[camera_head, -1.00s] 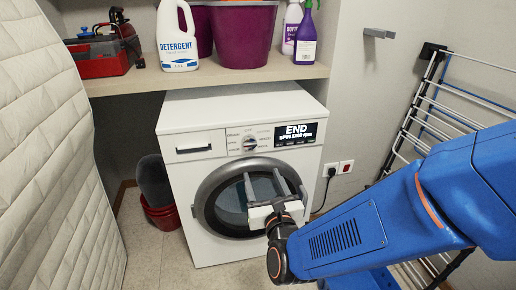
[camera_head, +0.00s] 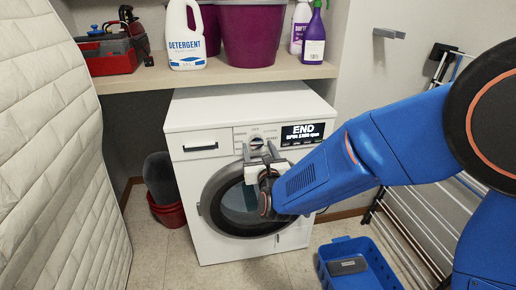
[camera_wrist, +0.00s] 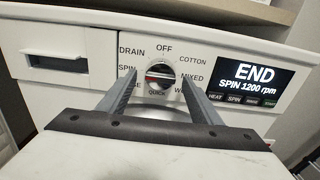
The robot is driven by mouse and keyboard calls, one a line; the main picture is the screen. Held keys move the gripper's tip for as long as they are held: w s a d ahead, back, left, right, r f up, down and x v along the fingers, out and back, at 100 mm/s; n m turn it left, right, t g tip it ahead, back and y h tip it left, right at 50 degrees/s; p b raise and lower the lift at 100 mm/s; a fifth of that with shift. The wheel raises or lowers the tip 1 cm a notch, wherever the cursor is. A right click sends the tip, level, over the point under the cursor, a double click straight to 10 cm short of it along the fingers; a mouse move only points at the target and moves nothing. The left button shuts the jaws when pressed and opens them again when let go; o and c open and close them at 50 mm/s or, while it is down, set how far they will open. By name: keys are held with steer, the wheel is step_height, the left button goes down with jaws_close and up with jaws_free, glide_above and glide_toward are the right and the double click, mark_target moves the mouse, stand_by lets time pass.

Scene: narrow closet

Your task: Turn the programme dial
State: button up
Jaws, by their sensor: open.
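The programme dial (camera_wrist: 160,77) is a round silver knob with a dark bar and some red on it, on the washing machine's front panel. My gripper (camera_wrist: 158,88) is open, with one finger to each side of the dial, and looks empty. In the head view my gripper (camera_head: 259,152) is just below and in front of the dial (camera_head: 257,142). Contact cannot be told.
The washing machine (camera_head: 190,125) has a display (camera_head: 302,133) reading END, SPIN 1200 rpm. Its round door (camera_head: 212,200) is below. A shelf (camera_head: 200,77) with a detergent bottle (camera_head: 186,45) overhangs behind. A blue crate (camera_head: 330,255) stands on the floor, right of the machine.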

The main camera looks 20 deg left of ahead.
steer(key=shift+w+a, duration=0.25)
steer(key=shift+w, duration=0.1)
steer(key=c, duration=1)
steer(key=shift+n, duration=0.3)
